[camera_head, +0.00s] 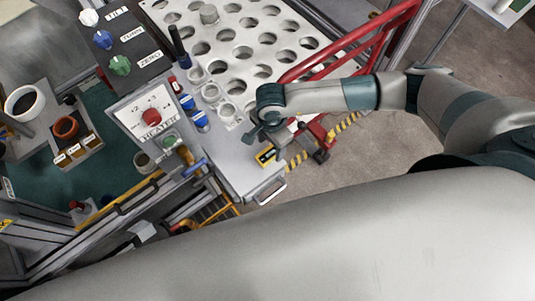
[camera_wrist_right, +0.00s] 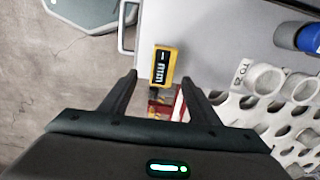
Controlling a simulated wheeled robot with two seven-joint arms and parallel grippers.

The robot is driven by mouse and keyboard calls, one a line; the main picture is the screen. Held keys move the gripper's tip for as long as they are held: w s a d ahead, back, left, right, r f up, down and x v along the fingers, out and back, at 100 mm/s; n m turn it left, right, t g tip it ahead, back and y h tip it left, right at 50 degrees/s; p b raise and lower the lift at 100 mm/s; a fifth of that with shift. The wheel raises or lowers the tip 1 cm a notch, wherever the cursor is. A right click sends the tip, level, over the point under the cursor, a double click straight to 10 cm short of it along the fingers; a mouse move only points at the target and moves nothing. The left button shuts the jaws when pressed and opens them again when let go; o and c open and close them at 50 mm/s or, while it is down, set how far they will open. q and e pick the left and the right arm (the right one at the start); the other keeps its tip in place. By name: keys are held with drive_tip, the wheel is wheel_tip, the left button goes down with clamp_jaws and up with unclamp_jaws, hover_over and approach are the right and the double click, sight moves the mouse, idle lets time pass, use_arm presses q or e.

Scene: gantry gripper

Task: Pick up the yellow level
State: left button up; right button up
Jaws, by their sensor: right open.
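The yellow level (camera_head: 266,156) is a small yellow block with a dark face, lying on the grey table top near its front right corner. In the right wrist view the level (camera_wrist_right: 165,66) shows its dark face with white marks, just beyond and between my fingertips. My right gripper (camera_head: 259,136) is beside the level in the head view. In the right wrist view the right gripper (camera_wrist_right: 159,79) has its two fingers spread apart with nothing held. I cannot tell the exact height of the fingers above the level. My left gripper is not in view.
A metal handle (camera_head: 270,191) sits at the table's front edge. White rings (camera_head: 228,111) and blue-capped items (camera_head: 199,120) stand left of the gripper. A perforated metal plate (camera_head: 240,68) lies behind. A red frame (camera_head: 365,45) runs along the right side. A heater panel (camera_head: 150,117) is left.

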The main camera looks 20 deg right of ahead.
sight(269, 153)
drive_tip(key=shift+a+f+p, duration=0.15)
drive_tip(key=shift+f+p, duration=0.3)
drive_tip(key=shift+f, duration=0.05)
wheel_tip(269, 153, down, 4)
drive_tip(key=shift+w+a+r+p, duration=0.1)
drive_tip(key=shift+r+p, duration=0.15)
drive_tip(key=shift+p, duration=0.5)
drive_tip(key=shift+f, duration=0.35)
drive_tip(key=c, duration=1.2)
drive_tip(key=shift+c, duration=0.2)
drive_tip(key=shift+r, duration=0.1)
